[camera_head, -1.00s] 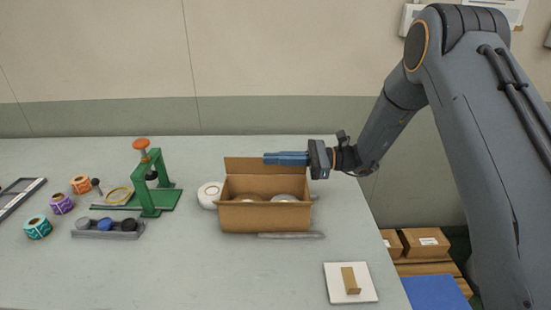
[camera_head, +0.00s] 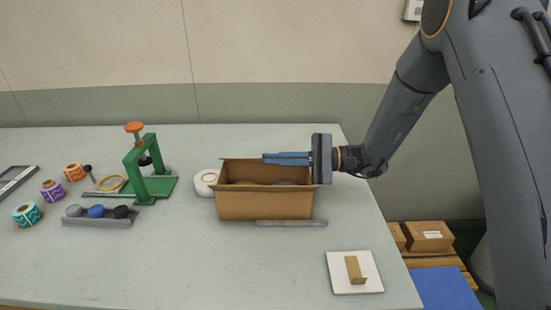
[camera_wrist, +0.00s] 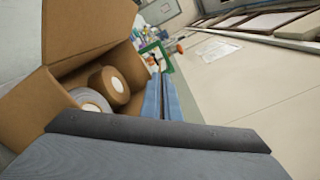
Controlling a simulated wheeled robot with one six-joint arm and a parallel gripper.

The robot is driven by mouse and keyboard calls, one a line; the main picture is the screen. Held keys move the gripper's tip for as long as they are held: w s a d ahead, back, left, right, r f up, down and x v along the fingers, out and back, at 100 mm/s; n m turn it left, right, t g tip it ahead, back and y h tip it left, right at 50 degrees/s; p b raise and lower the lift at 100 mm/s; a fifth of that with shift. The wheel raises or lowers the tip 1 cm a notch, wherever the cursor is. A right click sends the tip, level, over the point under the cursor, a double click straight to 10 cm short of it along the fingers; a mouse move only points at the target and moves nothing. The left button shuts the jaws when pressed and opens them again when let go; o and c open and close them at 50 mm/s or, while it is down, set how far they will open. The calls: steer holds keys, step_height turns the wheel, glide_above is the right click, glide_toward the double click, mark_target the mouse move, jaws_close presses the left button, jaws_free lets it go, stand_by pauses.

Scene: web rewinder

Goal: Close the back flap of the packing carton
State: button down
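The open brown packing carton (camera_head: 264,205) stands on the table in the head view. Its back flap (camera_head: 240,170) rises behind the opening and appears to lean forward over it. My gripper (camera_head: 265,158) reaches in from the right, its blue fingers level along the flap's upper right part. The fingers look closed together, with nothing seen between them; whether they touch the flap I cannot tell. In the wrist view the fingers (camera_wrist: 165,82) lie beside the carton's opening, with rolls (camera_wrist: 110,85) inside. The flap is not clearly distinguishable there.
A white roll (camera_head: 205,183) stands left of the carton. A green stand (camera_head: 150,175) and a grey tray (camera_head: 100,217) are farther left. A grey strip (camera_head: 292,223) lies in front, with a white plate (camera_head: 354,272) nearer. The front left table is clear.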

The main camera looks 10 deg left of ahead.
steer(key=shift+s+f+n, duration=0.15)
steer(key=shift+f+n, duration=0.1)
steer(key=shift+n, duration=0.25)
steer(key=shift+b, duration=0.3)
steer(key=c, duration=2)
jaws_free()
